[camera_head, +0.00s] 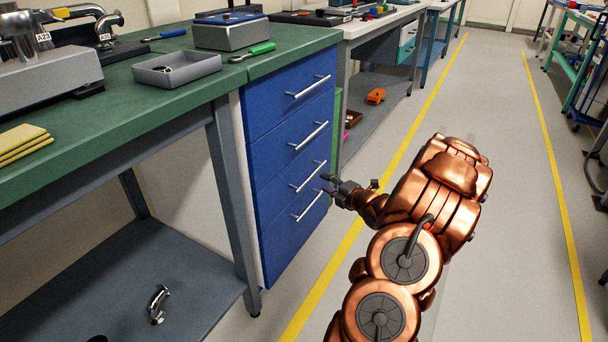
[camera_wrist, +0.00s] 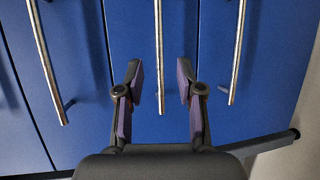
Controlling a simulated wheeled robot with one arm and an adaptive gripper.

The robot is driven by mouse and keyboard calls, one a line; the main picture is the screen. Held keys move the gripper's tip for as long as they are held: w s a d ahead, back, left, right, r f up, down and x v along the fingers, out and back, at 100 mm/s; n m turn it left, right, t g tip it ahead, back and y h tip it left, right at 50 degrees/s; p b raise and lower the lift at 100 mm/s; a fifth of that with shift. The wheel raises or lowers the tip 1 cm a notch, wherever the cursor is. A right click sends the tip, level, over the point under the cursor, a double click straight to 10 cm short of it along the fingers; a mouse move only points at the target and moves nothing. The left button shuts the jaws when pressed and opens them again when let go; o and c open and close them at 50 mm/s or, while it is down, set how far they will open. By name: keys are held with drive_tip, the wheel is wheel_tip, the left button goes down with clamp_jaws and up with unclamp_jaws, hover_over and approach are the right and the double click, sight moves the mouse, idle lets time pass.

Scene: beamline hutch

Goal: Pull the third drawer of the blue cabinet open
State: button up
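The blue cabinet (camera_head: 262,160) stands under the green bench at the centre of the head view, with four drawers stacked, all flush and shut. The third drawer (camera_head: 281,207) has a slanting silver bar handle (camera_head: 307,177). In the wrist view the drawers appear sideways, and the third drawer's handle (camera_wrist: 159,55) runs down the middle. My gripper (camera_head: 328,184) is at the near right end of that handle. In the wrist view my gripper (camera_wrist: 160,80) is open, with one finger on each side of the handle. I see no contact; how deep the handle sits between the fingers is unclear.
The second handle (camera_wrist: 48,65) and the bottom handle (camera_wrist: 237,50) flank the fingers in the wrist view. The green bench top (camera_head: 120,95) overhangs the cabinet. The aisle floor (camera_head: 480,120) to the right is clear, with yellow lines. A lower shelf (camera_head: 110,280) is at left.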

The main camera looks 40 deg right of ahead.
sight(312, 175)
drive_tip(key=shift+a+b+x, duration=0.2)
drive_tip(key=shift+b+x, duration=0.3)
drive_tip(key=shift+x, duration=1.5)
drive_tip(key=shift+a+b+x, duration=0.2)
drive_tip(key=shift+b+x, duration=0.25)
drive_tip(key=shift+x, duration=1.5)
clamp_jaws()
